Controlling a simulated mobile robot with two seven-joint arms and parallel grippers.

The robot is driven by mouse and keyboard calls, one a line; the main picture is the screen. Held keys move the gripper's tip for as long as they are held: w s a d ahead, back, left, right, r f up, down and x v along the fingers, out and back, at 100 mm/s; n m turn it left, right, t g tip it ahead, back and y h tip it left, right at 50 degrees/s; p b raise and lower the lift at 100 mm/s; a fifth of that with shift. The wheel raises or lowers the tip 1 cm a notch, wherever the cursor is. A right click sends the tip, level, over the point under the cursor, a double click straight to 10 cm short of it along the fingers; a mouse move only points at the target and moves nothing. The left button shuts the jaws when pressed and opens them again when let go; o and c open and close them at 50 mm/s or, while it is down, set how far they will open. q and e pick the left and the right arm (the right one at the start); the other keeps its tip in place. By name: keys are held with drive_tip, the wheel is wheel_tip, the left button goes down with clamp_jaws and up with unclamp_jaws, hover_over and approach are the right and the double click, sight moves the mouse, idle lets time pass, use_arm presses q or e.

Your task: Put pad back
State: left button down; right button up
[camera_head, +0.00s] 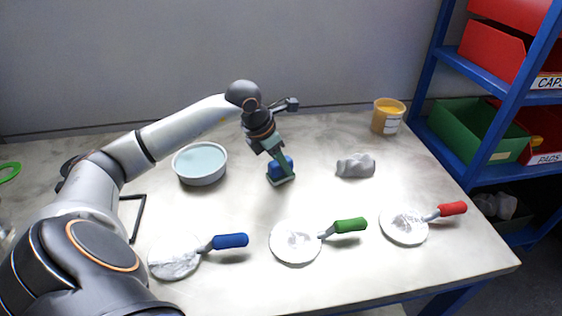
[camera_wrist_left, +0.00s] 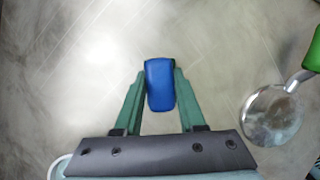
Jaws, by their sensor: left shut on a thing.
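My left gripper (camera_head: 281,176) points down over the middle of the table, its green fingers shut on a small blue block, which I take to be the pad (camera_head: 283,163). In the left wrist view the pad (camera_wrist_left: 160,85) sits between the two fingertips (camera_wrist_left: 159,88), upright in the picture. I cannot tell whether its lower end touches the table or hangs just above it. My right gripper is not in view.
A bowl of pale blue liquid (camera_head: 200,163) stands left of the gripper. A crumpled grey cloth (camera_head: 356,166) and an orange tub (camera_head: 388,117) are to the right. Round pieces with blue (camera_head: 230,241), green (camera_head: 350,225) and red (camera_head: 452,208) handles lie in front. A green bin (camera_head: 470,130) is on the shelf.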

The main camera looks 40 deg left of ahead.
use_arm(q)
drive_tip(key=shift+f, duration=0.2)
drive_tip(key=c, duration=0.5)
unclamp_jaws()
drive_tip(key=shift+r, duration=0.15)
drive_tip(key=shift+r, duration=0.3)
drive_tip(key=v, duration=1.1)
drive_tip(key=shift+s+r, duration=0.2)
drive_tip(key=shift+r, duration=0.05)
drive_tip(key=shift+a, duration=0.1)
